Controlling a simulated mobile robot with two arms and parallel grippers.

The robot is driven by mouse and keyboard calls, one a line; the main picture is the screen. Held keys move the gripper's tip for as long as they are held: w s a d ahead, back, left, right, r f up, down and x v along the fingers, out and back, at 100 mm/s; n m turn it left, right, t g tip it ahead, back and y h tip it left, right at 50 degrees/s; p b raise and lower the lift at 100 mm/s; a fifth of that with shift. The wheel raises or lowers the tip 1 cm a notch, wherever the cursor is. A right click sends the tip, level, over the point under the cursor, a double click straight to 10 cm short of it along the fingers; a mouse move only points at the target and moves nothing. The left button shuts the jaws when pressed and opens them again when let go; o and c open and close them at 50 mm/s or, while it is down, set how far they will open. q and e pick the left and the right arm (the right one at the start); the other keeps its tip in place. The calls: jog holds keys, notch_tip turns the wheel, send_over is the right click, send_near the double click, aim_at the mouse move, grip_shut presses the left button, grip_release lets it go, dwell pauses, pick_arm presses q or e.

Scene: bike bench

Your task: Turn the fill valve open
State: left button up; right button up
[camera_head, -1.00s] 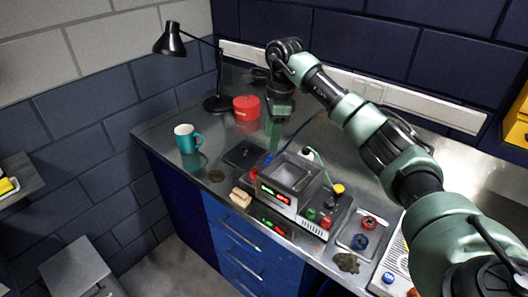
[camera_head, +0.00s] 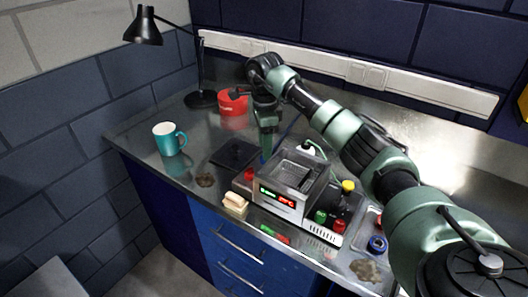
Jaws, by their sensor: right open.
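A grey cleaning unit with an open metal tank (camera_head: 298,168) stands on the steel bench, with a lit green and red display (camera_head: 277,196) on its front. A small blue part (camera_head: 263,159), possibly the fill valve's handle, shows behind the tank's left rear corner; I cannot tell how it is turned. A red knob (camera_head: 249,175) sits at the unit's left side. My right gripper (camera_head: 266,151) points down, open, right by the blue part; its fingertips partly hide it, and contact cannot be told. My left gripper is not in view.
Yellow (camera_head: 348,186), green (camera_head: 320,216) and red (camera_head: 339,226) knobs sit at the unit's right. A teal mug (camera_head: 168,139), red tin (camera_head: 232,103), black lamp (camera_head: 203,98), dark pad (camera_head: 235,153) and wooden brush (camera_head: 235,205) stand around it. The bench's front-left corner is mostly clear.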

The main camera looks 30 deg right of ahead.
notch_tip(320, 180, down, 2)
jog(key=shift+s+f, duration=0.1)
jog(key=shift+w+f, duration=0.2)
jog(key=shift+f, duration=0.45)
jog(key=shift+s+r, duration=0.1)
jog(key=shift+c, duration=0.7)
grip_shut()
